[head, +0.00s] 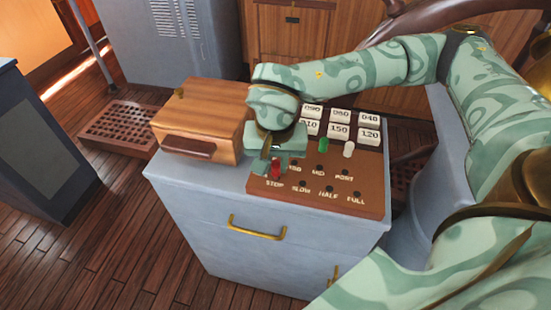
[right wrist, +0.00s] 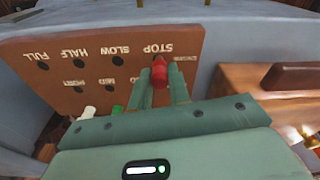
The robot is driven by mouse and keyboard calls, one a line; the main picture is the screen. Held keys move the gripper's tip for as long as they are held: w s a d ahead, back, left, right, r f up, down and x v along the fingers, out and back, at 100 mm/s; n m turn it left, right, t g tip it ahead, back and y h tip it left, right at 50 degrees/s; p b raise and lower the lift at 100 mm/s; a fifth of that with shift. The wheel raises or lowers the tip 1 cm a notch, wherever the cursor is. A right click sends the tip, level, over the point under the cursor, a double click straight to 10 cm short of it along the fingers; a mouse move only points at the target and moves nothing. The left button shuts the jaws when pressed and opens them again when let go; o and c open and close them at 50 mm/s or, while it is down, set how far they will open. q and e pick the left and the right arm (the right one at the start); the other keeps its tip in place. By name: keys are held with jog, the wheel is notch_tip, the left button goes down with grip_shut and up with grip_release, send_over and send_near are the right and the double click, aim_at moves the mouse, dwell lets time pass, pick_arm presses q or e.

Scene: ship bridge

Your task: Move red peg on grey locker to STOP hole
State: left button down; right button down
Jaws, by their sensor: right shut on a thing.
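The red peg (head: 276,168) stands near upright at the STOP corner of the brown peg board (head: 340,202), on top of the grey locker (head: 190,195). My right gripper (head: 273,160) points down and is shut on the red peg. In the right wrist view the red peg (right wrist: 160,72) sits between the two fingers, right by the STOP label. The STOP hole is hidden behind the peg, and I cannot tell whether the peg's lower end is in it. My left gripper is not in view.
A green peg (head: 323,144) and a white peg (head: 348,149) stand in the board's upper part. White number tiles (head: 340,131) lie behind them. A wooden box (head: 205,117) stands left of the board. The SLOW, HALF and FULL holes look empty.

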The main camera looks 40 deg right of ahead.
jog(key=shift+f, duration=0.3)
jog(key=shift+f, duration=0.25)
dwell(0.4)
jog(key=c, duration=1.2)
grip_release()
jog(key=shift+c, duration=0.2)
notch_tip(320, 180, up, 7)
jog(key=p, duration=0.6)
jog(key=shift+r+p, duration=0.1)
jog(key=shift+p, duration=0.25)
